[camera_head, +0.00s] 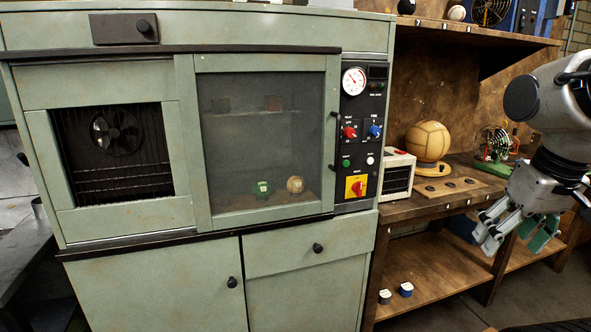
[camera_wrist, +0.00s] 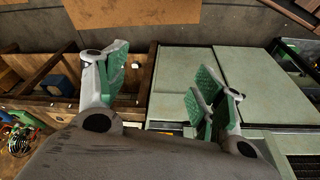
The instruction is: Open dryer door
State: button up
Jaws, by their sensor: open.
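The dryer is a pale green cabinet (camera_head: 355,40) filling the left and middle of the head view. Its framed glass door (camera_head: 235,165) covers the right part of the front, with a black vertical handle (camera_head: 334,140) at its right edge beside the control panel. Through the glass I see a green ball (camera_head: 261,188) and a tan ball (camera_head: 295,184). My gripper (camera_head: 512,238) is open and empty at the far right, well away from the handle. In the wrist view its green-padded fingers (camera_wrist: 160,78) are spread apart, with pale green cabinet panels behind them.
A control panel (camera_head: 361,135) with gauge and knobs adjoins the door. A wooden workbench (camera_head: 400,211) right of the dryer bears a large leather ball (camera_head: 428,140), a white box device (camera_head: 398,174) and a board with holes (camera_head: 450,187). Floor shows at lower right.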

aim_at(187, 65)
jog(key=j+z, duration=0.15)
jog(key=z, duration=0.2)
jog(key=j+z, duration=0.2)
jog(key=z, duration=0.15)
jog(key=j+z, duration=0.2)
jog(key=z, duration=0.15)
jog(key=i, duration=0.05)
